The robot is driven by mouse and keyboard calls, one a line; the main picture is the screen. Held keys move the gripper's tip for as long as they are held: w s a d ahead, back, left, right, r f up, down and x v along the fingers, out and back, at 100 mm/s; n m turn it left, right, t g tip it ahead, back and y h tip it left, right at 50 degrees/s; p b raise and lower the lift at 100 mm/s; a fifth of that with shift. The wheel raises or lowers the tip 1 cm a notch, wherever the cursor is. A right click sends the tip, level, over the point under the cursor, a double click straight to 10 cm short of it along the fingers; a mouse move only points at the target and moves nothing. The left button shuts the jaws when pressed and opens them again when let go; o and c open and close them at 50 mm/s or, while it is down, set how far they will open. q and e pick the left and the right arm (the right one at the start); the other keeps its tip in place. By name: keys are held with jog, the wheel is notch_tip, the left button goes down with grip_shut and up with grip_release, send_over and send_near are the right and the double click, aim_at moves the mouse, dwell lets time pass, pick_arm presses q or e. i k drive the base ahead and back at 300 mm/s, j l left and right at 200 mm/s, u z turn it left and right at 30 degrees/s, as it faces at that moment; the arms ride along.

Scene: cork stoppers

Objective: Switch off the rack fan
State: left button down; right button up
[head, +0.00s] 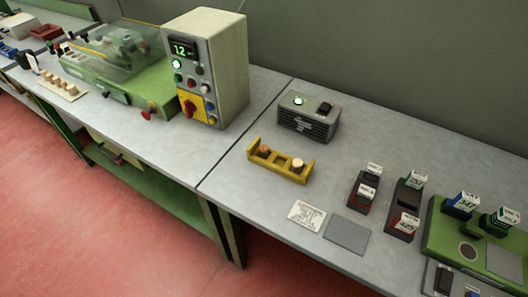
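A dark grey box with a slotted front (306,124), which looks like the rack fan, stands on the right-hand table near the wall. Neither of my grippers is in view.
A tall control cabinet (228,65) with a lit display, buttons and a red knob stands to the left. A green machine (125,75) is beyond it. Small labelled holders (405,209), a grey pad (347,235) and a green fixture (455,245) lie to the right.

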aim_at(324, 107)
jog(key=k+l+u, duration=0.1)
jog(key=u, duration=0.25)
jog(key=k+u, duration=0.15)
jog(key=u, duration=0.25)
jog(key=k+u, duration=0.15)
jog(key=u, duration=0.2)
